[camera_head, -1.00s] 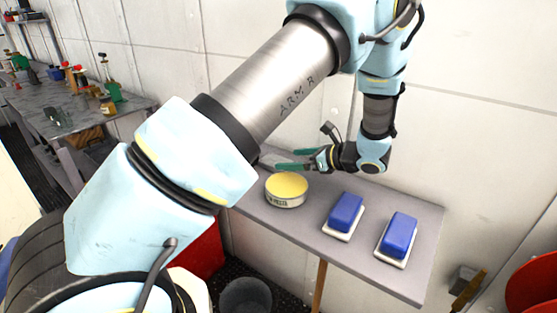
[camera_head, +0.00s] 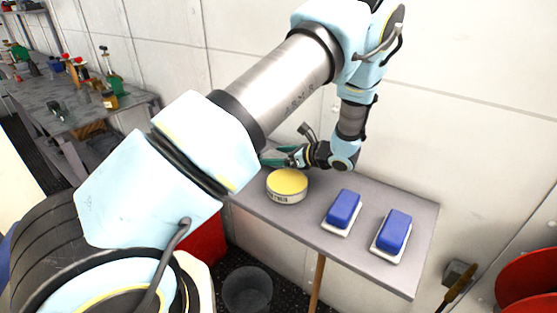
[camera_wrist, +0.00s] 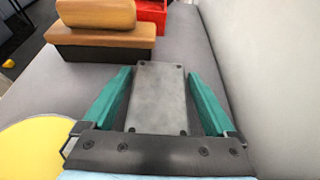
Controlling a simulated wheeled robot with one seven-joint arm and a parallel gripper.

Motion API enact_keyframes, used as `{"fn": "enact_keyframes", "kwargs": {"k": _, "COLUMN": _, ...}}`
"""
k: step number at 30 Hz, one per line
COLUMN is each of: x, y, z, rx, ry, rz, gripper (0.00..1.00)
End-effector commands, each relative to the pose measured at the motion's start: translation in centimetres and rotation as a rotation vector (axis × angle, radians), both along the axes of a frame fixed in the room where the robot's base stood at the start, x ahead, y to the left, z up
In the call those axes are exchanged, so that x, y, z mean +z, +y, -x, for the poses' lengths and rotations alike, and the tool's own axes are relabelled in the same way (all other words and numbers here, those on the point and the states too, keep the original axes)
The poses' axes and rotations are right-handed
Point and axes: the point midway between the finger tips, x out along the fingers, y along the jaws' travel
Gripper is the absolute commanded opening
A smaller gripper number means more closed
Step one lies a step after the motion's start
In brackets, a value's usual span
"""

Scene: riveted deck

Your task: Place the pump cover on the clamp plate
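A flat grey rectangular plate (camera_wrist: 158,100) with a dark hole near each corner lies between my fingers in the wrist view. It fits the pump cover or the clamp plate; I cannot tell which. My gripper (camera_wrist: 160,72) has its green fingers apart, one on each side of the plate, with gaps showing that narrow toward the tips. The plate's near end meets the palm's edge in the picture. In the head view my gripper (camera_head: 273,157) is low over the table's far left part, partly hidden by my arm. No second such plate shows.
A yellow-topped round tin (camera_head: 287,187) stands near my gripper. Two blue blocks on white bases (camera_head: 343,209) (camera_head: 394,232) stand on the grey table (camera_head: 325,250) to the right. The wrist view shows a brown block (camera_wrist: 100,35) and a red box (camera_wrist: 152,12) ahead. A wall is close behind.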

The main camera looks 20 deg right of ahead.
Motion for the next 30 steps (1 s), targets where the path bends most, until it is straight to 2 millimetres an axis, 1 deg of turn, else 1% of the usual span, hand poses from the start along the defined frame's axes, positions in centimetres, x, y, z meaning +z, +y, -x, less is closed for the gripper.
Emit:
{"fn": "enact_keyframes", "kwargs": {"k": 1, "x": 0.01, "y": -0.01, "z": 0.01, "rx": 0.000, "ry": 0.000, "rz": 0.000, "gripper": 0.84}}
{"fn": "enact_keyframes", "kwargs": {"k": 2, "x": 0.01, "y": -0.01, "z": 0.01, "rx": 0.000, "ry": 0.000, "rz": 0.000, "gripper": 0.81}}
{"fn": "enact_keyframes", "kwargs": {"k": 23, "x": 0.03, "y": -0.03, "z": 0.03, "rx": 0.000, "ry": 0.000, "rz": 0.000, "gripper": 0.02}}
{"fn": "enact_keyframes", "kwargs": {"k": 24, "x": 0.09, "y": -0.03, "z": 0.00, "rx": 0.000, "ry": -0.001, "rz": 0.000, "gripper": 0.00}}
{"fn": "enact_keyframes", "kwargs": {"k": 30, "x": 0.09, "y": -0.03, "z": 0.00, "rx": 0.000, "ry": -0.001, "rz": 0.000, "gripper": 0.00}}
